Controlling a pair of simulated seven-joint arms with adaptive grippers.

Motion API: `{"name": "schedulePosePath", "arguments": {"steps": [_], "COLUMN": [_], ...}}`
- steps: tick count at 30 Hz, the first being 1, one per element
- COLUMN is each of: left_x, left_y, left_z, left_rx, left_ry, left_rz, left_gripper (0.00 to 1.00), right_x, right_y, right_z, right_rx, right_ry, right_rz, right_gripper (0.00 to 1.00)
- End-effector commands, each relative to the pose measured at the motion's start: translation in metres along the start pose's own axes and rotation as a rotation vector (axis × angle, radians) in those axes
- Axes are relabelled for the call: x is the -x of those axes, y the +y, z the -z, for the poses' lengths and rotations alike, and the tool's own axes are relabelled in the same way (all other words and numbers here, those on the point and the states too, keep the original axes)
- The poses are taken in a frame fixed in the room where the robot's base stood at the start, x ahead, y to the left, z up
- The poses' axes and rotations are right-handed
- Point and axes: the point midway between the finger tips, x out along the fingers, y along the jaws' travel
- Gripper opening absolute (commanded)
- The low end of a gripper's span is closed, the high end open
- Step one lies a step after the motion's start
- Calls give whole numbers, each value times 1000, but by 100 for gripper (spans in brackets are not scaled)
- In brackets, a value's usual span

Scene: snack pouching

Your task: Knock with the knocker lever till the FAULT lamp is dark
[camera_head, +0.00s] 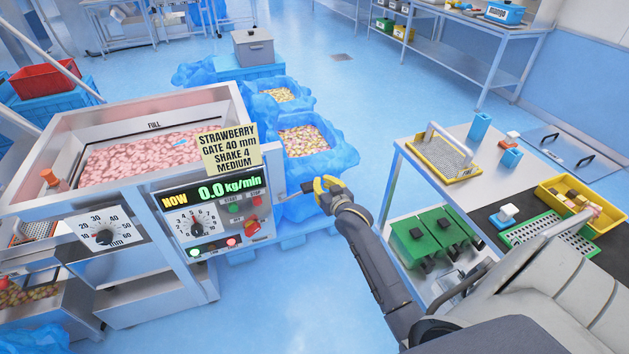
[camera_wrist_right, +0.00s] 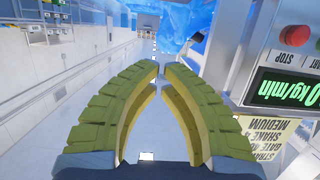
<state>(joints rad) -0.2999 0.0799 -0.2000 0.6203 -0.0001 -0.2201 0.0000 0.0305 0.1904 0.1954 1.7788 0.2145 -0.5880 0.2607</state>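The feeder machine (camera_head: 150,120) stands at left with pink candy in its hopper. Its display (camera_head: 215,190) reads NOW 0.0 kg/min. On the panel below, a red-pink lamp (camera_head: 232,241) looks lit, and a pale green lamp (camera_head: 194,252) sits left of it; their labels are too small to read. A short dark bar, perhaps the knocker lever (camera_head: 300,188), sticks out from the machine's right side. My right gripper (camera_head: 327,184) is just right of it; contact cannot be told. In the right wrist view its yellow fingertips (camera_wrist_right: 161,66) nearly meet, with nothing between. My left gripper is out of view.
A yellow sign (camera_head: 229,149) reads STRAWBERRY, GATE 40 mm, SHAKE 4, MEDIUM. Blue-lined bins (camera_head: 325,162) of candy stand behind my right gripper. A side table (camera_head: 400,180) with trays and green boxes is at right. The floor between is clear.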

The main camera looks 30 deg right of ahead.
Motion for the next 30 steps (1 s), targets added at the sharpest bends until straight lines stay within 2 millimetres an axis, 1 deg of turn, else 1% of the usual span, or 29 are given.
{"name": "schedulePosePath", "arguments": {"steps": [2, 13, 17, 20, 23, 30], "left_x": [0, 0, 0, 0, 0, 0], "left_y": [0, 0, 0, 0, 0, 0], "left_z": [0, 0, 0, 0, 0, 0], "left_rx": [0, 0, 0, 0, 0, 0], "left_ry": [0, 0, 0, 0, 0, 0], "left_rz": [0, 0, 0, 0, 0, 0], "left_gripper": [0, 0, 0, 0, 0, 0], "right_x": [0, -1, -7, -18, -33, -72], "right_y": [0, 0, 0, 1, 0, 1], "right_z": [-4, -5, -4, -5, -4, -5], "right_rx": [-7, -12, -12, -13, -13, -11], "right_ry": [-12, -13, -12, -13, -12, -13], "right_rz": [-2, -2, -2, -2, -2, -3], "right_gripper": [0, 0, 0, 0, 0, 0]}}
